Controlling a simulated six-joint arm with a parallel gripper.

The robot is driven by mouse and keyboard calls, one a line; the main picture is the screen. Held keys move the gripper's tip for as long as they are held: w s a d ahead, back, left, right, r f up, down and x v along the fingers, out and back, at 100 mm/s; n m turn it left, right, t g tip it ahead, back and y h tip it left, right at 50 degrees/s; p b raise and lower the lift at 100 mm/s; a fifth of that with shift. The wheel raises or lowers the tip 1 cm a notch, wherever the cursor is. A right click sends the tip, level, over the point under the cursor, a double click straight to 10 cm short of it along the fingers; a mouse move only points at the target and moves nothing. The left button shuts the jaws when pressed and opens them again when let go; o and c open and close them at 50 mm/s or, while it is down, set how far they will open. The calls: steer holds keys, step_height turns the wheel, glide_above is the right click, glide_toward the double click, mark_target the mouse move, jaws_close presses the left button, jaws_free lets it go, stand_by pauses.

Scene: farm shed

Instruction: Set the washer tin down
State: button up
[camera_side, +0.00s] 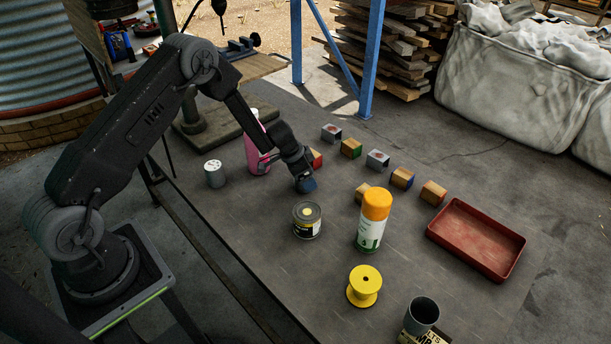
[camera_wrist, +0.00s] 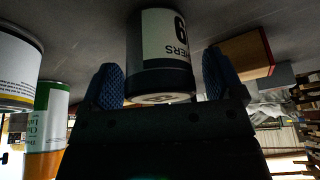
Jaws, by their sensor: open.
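In the side view my gripper (camera_side: 306,186) points down near the middle of the bench. I cannot pick out the washer tin there; my gripper seems to hide it. Whether it rests on the bench is unclear.
Several blocks (camera_side: 351,149) lie behind. A yellow spool (camera_side: 364,286), pink bottle (camera_side: 257,150), grey dotted can (camera_side: 214,173) and red tray (camera_side: 475,238) surround the area. The front left bench is bare.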

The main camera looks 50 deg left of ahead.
steer(key=v, duration=1.2)
steer(key=s+d+r+n, duration=0.1)
steer(key=s+d+r, duration=0.4)
steer(key=r, duration=0.4)
steer(key=s+d+r, duration=0.4)
steer(key=s+r, duration=0.1)
steer(key=r, duration=0.4)
steer(key=s+d+r+n+y, duration=0.1)
steer(key=s+r+n, duration=0.1)
steer(key=s, duration=0.7)
steer(key=s+d+r+n+t+y, duration=0.1)
steer(key=s+r+n, duration=0.1)
steer(key=s, duration=0.8)
steer(key=shift+s+d+r+t, duration=0.25)
steer(key=shift+d+r+t, duration=0.1)
steer(key=shift+r, duration=0.55)
